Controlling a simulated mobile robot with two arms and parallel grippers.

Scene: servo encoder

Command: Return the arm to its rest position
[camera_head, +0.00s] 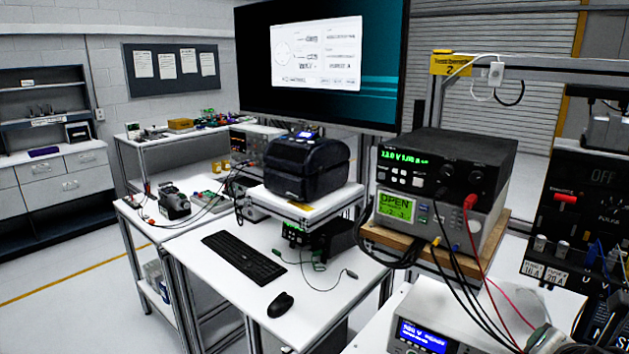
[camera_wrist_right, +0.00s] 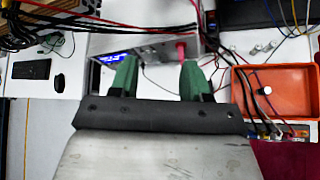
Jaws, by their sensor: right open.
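My right gripper (camera_wrist_right: 159,64) shows in the right wrist view, with its two green fingers apart and nothing held between them. It is over a white bench, in front of an instrument with a blue display (camera_wrist_right: 112,58). A red plug (camera_wrist_right: 181,49) with a cable is just beyond the gap between the fingers. In the head view I cannot make out my right gripper, and my left gripper is in neither view.
An orange tray (camera_wrist_right: 291,93) stands to the right of the fingers, with cables along its near left side. The head view shows stacked power supplies (camera_head: 440,165) with hanging leads, a monitor (camera_head: 318,65), a printer (camera_head: 307,168), a keyboard (camera_head: 244,258) and a mouse (camera_head: 281,304).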

